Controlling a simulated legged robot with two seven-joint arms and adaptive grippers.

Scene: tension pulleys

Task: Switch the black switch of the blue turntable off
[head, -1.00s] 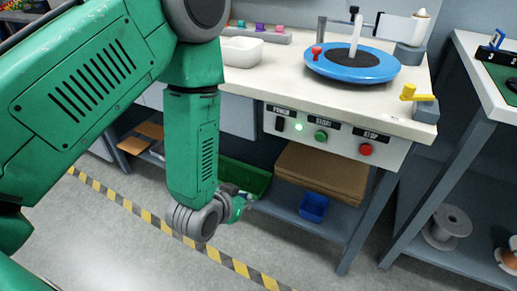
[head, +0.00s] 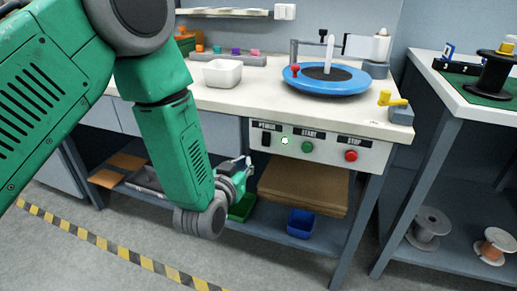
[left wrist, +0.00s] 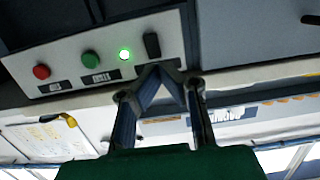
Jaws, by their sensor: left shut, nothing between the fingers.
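The blue turntable (head: 327,80) sits on the workbench, with a red knob and a white post on it. On the panel below the bench top is the black switch (head: 265,139) under the POWER label, beside a lit green lamp (head: 285,141). In the left wrist view the black switch (left wrist: 152,45) stands near my fingertips, and the lamp (left wrist: 124,54) glows. My left gripper (head: 246,160) is shut and empty, just below and left of the switch in the head view. In the left wrist view its fingertips (left wrist: 160,72) meet close to the panel's edge. My right gripper is not seen.
A green START button (head: 307,147) and a red STOP button (head: 351,155) share the panel. A white bin (head: 222,73) stands on the bench. A blue bin (head: 301,223) and cardboard (head: 303,187) lie on the shelf below. Another table stands at the right.

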